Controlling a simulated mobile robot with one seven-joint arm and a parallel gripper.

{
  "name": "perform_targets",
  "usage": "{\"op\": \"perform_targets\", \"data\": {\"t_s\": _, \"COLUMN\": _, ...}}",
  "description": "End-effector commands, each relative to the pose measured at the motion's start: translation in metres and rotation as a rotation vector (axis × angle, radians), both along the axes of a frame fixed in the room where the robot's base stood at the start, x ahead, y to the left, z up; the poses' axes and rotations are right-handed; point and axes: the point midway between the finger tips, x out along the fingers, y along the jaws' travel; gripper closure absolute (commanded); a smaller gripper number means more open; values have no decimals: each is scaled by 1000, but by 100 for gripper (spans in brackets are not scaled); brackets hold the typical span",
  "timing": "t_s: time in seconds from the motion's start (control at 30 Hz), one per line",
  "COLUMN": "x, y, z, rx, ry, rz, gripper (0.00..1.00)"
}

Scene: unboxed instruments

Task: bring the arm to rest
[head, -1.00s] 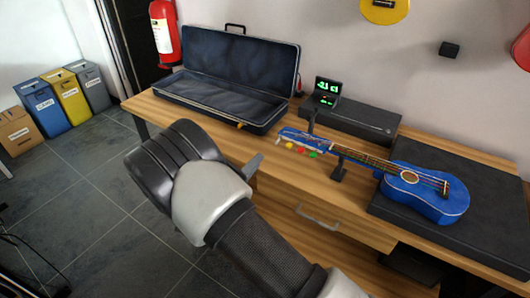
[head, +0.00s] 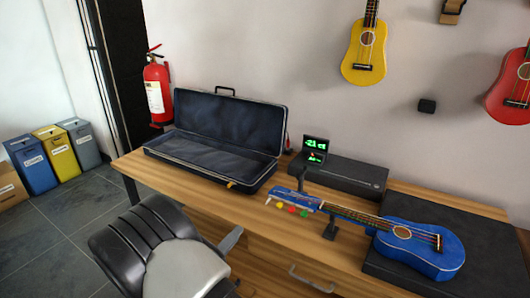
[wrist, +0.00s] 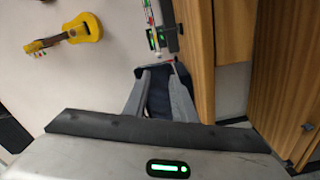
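My arm (head: 180,265) reaches up from the bottom edge of the head view, in front of the table. One grey finger of my gripper (head: 231,240) shows beside it, over the table's front edge. In the wrist view both fingers of my gripper (wrist: 159,70) show, spread apart with a gap between them. Nothing is held in the gap. A dark blue surface shows behind it, seemingly the open case.
The wooden table (head: 262,222) holds an open, empty case (head: 205,165), a black box (head: 345,176), a tuner with green digits (head: 315,148) and a blue ukulele (head: 425,255) on a dark mat (head: 490,255). Yellow (head: 365,55) and red (head: 512,95) ukuleles hang on the wall.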

Motion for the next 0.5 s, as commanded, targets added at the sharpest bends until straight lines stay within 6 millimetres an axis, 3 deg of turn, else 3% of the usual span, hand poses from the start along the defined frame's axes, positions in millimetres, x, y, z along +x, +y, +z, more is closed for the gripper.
{"op": "perform_targets", "data": {"t_s": 0.17, "x": 47, "y": 1, "z": 38, "rx": 280, "ry": 57, "rz": 69, "gripper": 76}}
{"op": "perform_targets", "data": {"t_s": 0.3, "x": 85, "y": -1, "z": 93, "rx": 611, "ry": 139, "rz": 171, "gripper": 76}}
{"op": "perform_targets", "data": {"t_s": 0.4, "x": 93, "y": -10, "z": 136, "rx": 812, "ry": 206, "rz": 237, "gripper": 76}}
{"op": "perform_targets", "data": {"t_s": 0.5, "x": 85, "y": -27, "z": 180, "rx": 974, "ry": 281, "rz": 290, "gripper": 76}}
